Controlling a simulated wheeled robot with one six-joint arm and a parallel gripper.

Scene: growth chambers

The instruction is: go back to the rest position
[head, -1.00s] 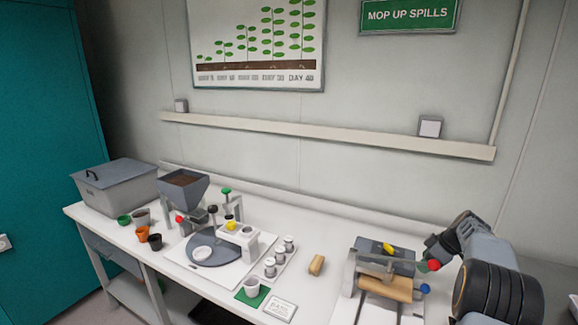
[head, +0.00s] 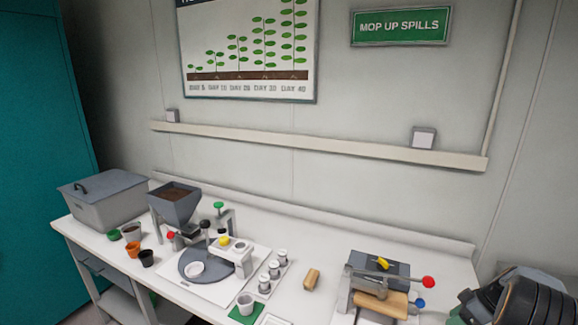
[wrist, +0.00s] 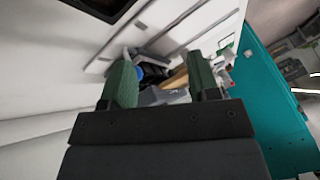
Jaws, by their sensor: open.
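My gripper (wrist: 163,82) shows in the wrist view as two green fingers standing apart, with nothing held between them. It is raised and tilted, with the bench things some way off beyond the fingertips. In the head view only dark and grey parts of my arm show at the lower right edge; the fingers cannot be made out there.
A press with a tan roller (head: 380,303) and red knob (head: 428,282) stands near my arm. A tan block (head: 311,279), a small white cup (head: 245,304), a hopper (head: 175,205) and a grey bin (head: 103,195) are farther left. The wall shelf (head: 320,143) runs behind.

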